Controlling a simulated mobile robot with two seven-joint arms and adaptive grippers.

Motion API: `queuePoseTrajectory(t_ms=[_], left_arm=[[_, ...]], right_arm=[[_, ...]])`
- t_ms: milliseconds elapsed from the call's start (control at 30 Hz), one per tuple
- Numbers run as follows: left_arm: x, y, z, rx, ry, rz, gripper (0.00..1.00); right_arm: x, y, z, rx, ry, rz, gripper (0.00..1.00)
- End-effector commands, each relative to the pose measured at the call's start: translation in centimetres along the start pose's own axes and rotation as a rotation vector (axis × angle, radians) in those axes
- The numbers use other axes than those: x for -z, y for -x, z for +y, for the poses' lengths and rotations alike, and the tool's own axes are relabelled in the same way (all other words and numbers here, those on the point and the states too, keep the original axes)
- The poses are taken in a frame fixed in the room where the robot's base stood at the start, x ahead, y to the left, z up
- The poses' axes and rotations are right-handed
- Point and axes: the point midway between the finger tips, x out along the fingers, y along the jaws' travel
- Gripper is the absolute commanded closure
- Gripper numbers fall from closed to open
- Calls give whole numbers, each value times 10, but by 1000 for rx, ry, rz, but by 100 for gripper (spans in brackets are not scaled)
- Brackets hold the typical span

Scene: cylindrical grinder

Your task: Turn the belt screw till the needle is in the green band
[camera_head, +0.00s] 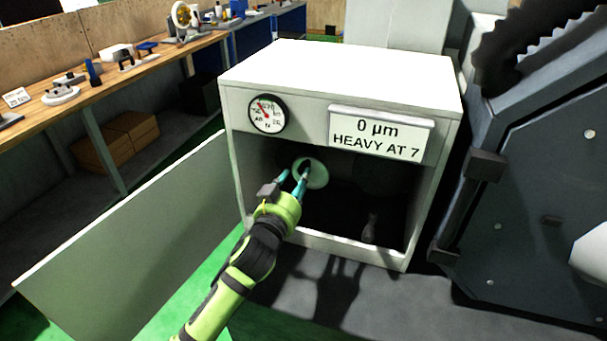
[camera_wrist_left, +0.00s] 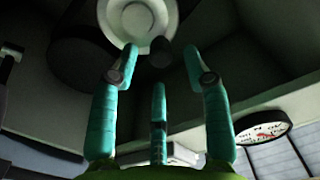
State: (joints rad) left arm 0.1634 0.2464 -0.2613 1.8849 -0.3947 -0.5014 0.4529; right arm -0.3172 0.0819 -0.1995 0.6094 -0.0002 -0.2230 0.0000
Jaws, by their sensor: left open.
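A white cabinet (camera_head: 350,75) stands open at the front. A round gauge (camera_head: 267,114) with a red needle is on its upper left front; the needle points to the upper left, and I cannot make out a green band. The gauge also shows in the left wrist view (camera_wrist_left: 262,127). My left gripper (camera_head: 294,178) reaches into the opening with its fingers apart. In the left wrist view a small dark knob (camera_wrist_left: 160,52), perhaps the belt screw, lies ahead between the fingertips; contact is not clear. A pale round disc (camera_head: 318,174) is behind the fingers.
A sign (camera_head: 378,135) reading "0 µm HEAVY AT 7" is on the cabinet front. A pale door panel (camera_head: 130,230) stands open at the left. A dark machine (camera_head: 540,190) is close on the right. A wooden workbench (camera_head: 110,80) with tools is at the back left.

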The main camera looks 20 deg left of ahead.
Motion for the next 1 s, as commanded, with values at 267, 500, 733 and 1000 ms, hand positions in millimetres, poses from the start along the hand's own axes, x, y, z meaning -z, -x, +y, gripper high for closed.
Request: queuePoseTrajectory(t_ms=[267, 500, 733, 1000], left_arm=[[2, -38, 0, 0, -3, 1, 52], [1, -51, 1, 0, -3, 1, 52], [1, -51, 1, -1, -3, 2, 52], [0, -50, 1, 0, -4, 0, 100]], right_arm=[[37, 10, 5, -7, 0, 60, 100], [23, 12, 3, -4, 0, 36, 100], [12, 12, 0, 0, 0, 18, 100], [16, 11, 0, 0, -1, 24, 100]])
